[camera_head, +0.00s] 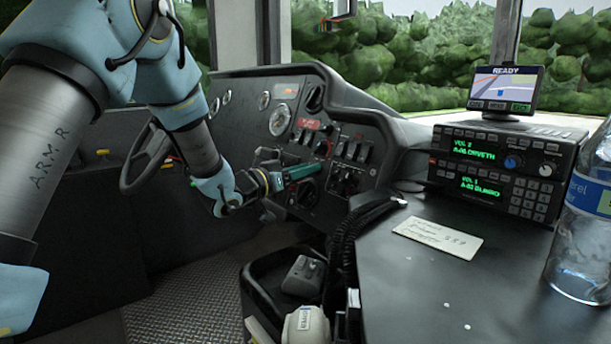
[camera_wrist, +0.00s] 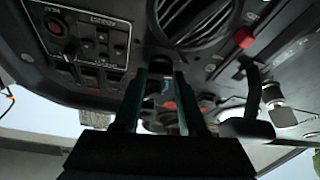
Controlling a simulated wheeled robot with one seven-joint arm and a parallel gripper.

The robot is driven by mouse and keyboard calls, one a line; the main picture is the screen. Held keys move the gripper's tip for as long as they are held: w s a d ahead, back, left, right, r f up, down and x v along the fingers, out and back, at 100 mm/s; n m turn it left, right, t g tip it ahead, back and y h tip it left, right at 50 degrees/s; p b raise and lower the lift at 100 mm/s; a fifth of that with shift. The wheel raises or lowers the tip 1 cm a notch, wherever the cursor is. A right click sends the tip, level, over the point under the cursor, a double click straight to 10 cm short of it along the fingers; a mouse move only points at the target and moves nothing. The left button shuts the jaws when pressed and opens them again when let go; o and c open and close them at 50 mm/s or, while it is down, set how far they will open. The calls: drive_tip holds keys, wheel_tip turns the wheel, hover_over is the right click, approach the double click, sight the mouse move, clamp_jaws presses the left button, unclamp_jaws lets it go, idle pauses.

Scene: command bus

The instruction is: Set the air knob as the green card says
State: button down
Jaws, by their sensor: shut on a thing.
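My gripper (camera_head: 308,171) is at the dash panel (camera_head: 345,130), its green fingers pointing right in the head view. In the wrist view my gripper (camera_wrist: 160,76) has its two fingertips close around a small dark knob (camera_wrist: 159,62), which is mostly hidden. I cannot read its label or setting, so I cannot tell for certain that it is the air knob. A cream card (camera_head: 437,236) with handwriting lies on the dark side counter (camera_head: 400,300). The writing is too small to read, and the card does not look green.
A round vent (camera_wrist: 195,18) and a red button (camera_wrist: 244,38) are near my fingers. Two stacked radios (camera_head: 500,168) carry a screen (camera_head: 505,89). A water bottle (camera_head: 588,235) stands at the right. A steering wheel (camera_head: 146,158) is behind my arm.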

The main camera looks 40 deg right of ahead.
drive_tip(key=m+g, duration=0.2)
drive_tip(key=m, duration=0.3)
drive_tip(key=m+g+y+b, duration=0.1)
drive_tip(key=m+g, duration=0.1)
drive_tip(key=m, duration=0.3)
drive_tip(key=m+g+y, duration=0.1)
drive_tip(key=m+g, duration=0.1)
drive_tip(key=m, duration=0.3)
drive_tip(key=shift+w+r+b, duration=0.1)
drive_tip(key=shift+w+b, duration=0.2)
drive_tip(key=shift+w, duration=0.05)
drive_tip(key=m+y, duration=0.1)
drive_tip(key=m, duration=0.2)
drive_tip(key=m+g+y+p, duration=0.1)
drive_tip(key=m+y, duration=0.1)
drive_tip(key=m, duration=0.2)
drive_tip(key=shift+d+r, duration=0.15)
drive_tip(key=shift+r, duration=0.05)
drive_tip(key=m+y, duration=0.1)
drive_tip(key=m, duration=0.1)
drive_tip(key=m+p, duration=0.1)
drive_tip(key=m, duration=0.2)
drive_tip(key=shift+y, duration=0.4)
drive_tip(key=shift+c, duration=2.3)
unclamp_jaws()
drive_tip(key=shift+t, duration=0.3)
drive_tip(key=shift+r, duration=0.1)
